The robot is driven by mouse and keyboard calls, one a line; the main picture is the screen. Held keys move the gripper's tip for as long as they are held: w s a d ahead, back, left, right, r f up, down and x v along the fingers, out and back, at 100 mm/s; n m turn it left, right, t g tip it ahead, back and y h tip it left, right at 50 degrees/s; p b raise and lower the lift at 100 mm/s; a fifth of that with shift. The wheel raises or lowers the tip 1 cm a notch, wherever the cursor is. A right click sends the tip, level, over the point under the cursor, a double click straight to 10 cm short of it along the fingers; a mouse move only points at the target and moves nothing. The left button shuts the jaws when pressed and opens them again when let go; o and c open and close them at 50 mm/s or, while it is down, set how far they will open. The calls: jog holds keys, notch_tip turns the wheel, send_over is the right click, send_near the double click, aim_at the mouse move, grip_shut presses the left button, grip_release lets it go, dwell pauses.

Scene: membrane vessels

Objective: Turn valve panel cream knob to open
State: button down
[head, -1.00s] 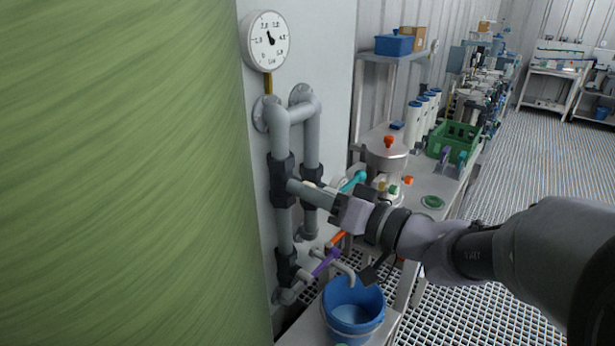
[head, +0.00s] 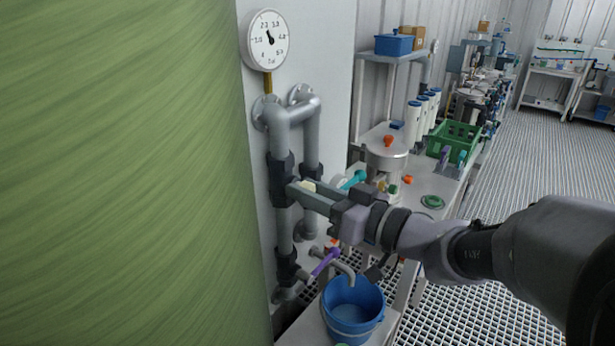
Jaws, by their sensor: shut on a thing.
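The valve panel is a run of grey pipes (head: 311,150) with dark valve bodies on a pale wall. The cream knob (head: 308,186) shows as a small pale piece at the upper pipe's dark valve body (head: 283,180). My gripper (head: 299,188) reaches in from the right and is shut on the cream knob. The fingers hide most of the knob, so its exact angle is hard to read. A purple handle (head: 325,262) sits on the lower valve, below my gripper.
A round gauge (head: 268,40) hangs above the pipes. A large green curved surface (head: 120,170) fills the left. A blue bucket (head: 353,312) stands below a spout. A bench with a steel vessel (head: 386,158) and a green crate (head: 455,139) lies behind my arm.

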jog(key=c, duration=1.1)
grip_release()
jog(key=p+v, duration=0.1)
jog(key=v, duration=1.6)
jog(key=shift+s+d, duration=0.15)
jog(key=shift+s, duration=0.05)
